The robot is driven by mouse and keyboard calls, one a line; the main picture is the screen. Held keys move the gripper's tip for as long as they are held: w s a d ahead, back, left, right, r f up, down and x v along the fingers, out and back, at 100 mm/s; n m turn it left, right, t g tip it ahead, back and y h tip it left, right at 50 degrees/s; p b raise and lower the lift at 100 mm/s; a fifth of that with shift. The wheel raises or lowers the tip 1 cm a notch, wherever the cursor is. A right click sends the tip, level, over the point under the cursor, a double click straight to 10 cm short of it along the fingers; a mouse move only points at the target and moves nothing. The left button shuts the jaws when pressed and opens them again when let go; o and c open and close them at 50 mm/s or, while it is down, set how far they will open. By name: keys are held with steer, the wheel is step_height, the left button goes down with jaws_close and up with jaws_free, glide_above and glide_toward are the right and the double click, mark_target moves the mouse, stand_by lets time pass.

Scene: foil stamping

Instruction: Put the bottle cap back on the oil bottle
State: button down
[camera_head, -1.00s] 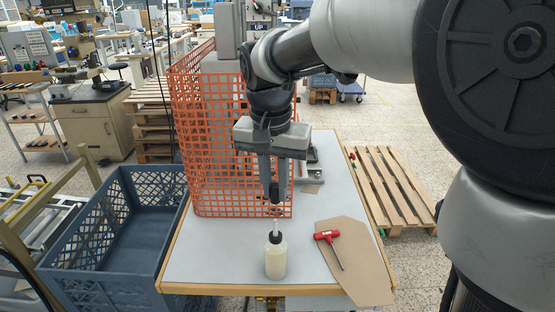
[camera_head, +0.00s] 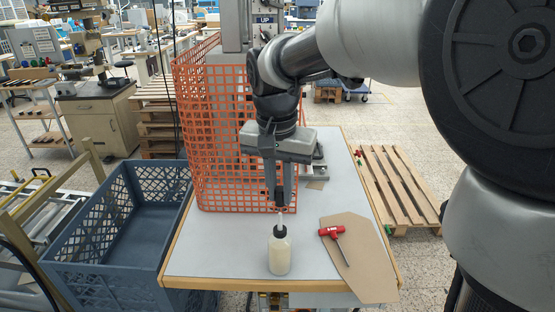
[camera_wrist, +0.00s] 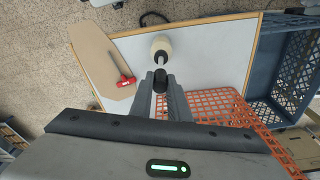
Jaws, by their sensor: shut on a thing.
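The oil bottle (camera_head: 280,256) stands upright on the table, pale cream with a black collar and a thin whitish spout. It also shows in the wrist view (camera_wrist: 162,46), just beyond my fingertips. My gripper (camera_head: 281,197) points down above the bottle. It is shut on the small black bottle cap (camera_wrist: 160,80), which sits between the fingertips in the wrist view (camera_wrist: 161,85). The cap is roughly in line with the spout. I cannot tell whether the cap touches the spout tip. In the head view the fingers partly hide the cap.
A brown board (camera_head: 358,268) with a red-handled tool (camera_head: 332,231) lies right of the bottle. Orange mesh fencing (camera_head: 215,150) stands behind and left. A blue-grey crate (camera_head: 75,250) is left of the table, a wooden pallet (camera_head: 400,190) right. The table (camera_head: 225,245) left of the bottle is clear.

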mark_target(280, 214)
steer(key=shift+f+b, duration=1.6)
steer(key=shift+f, duration=0.9)
steer(key=c, duration=1.6)
jaws_free()
steer(key=r, duration=0.5)
steer(key=s+r+p, duration=0.1)
steer(key=r, duration=0.5)
steer(key=s+r, duration=0.1)
steer(key=r, duration=0.5)
steer(key=shift+a+r, duration=0.15)
steer(key=shift+a, duration=0.25)
